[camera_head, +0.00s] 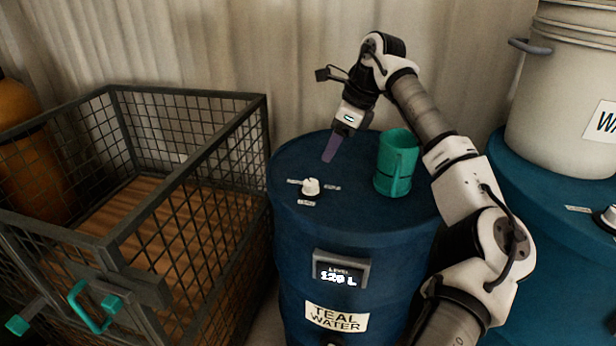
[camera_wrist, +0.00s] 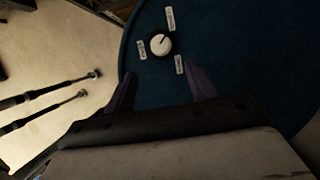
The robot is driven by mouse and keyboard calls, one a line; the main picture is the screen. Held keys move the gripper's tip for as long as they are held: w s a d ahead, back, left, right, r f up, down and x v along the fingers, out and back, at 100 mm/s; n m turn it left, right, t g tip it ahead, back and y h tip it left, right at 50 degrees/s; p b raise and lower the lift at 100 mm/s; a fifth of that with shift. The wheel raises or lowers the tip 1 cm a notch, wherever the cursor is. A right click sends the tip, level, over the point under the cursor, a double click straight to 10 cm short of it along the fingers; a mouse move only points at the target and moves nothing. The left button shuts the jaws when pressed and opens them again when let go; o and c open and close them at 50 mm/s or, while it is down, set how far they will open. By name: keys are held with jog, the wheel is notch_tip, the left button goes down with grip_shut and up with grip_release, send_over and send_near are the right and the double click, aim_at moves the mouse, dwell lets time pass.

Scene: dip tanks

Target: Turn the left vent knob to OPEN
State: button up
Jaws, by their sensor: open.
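A small white round knob (camera_head: 311,187) sits on top of the blue drum (camera_head: 350,221) marked "TEAL WATER", with small labels around it. In the wrist view the knob (camera_wrist: 160,45) shows a dark pointer line toward its upper right; three labels surround it, too small to read. My gripper (camera_head: 329,158) hangs above the drum top behind the knob, its purple fingers pointing down. In the wrist view my gripper (camera_wrist: 158,88) has its fingers spread wide, empty and apart from the knob.
A teal mug (camera_head: 396,163) stands on the drum right of the knob, close to my arm. A wire-mesh crate (camera_head: 190,92) with teal handles stands left. Another blue drum (camera_head: 545,215) at right carries a white bucket (camera_head: 560,100) and a second, partly visible knob (camera_head: 609,217).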

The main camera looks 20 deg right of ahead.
aim_at(312, 182)
jog(key=p+x, duration=0.1)
jog(key=x, duration=1)
jog(key=shift+w+a+f, duration=0.1)
jog(key=shift+w+a, duration=0.05)
jog(key=c, duration=1)
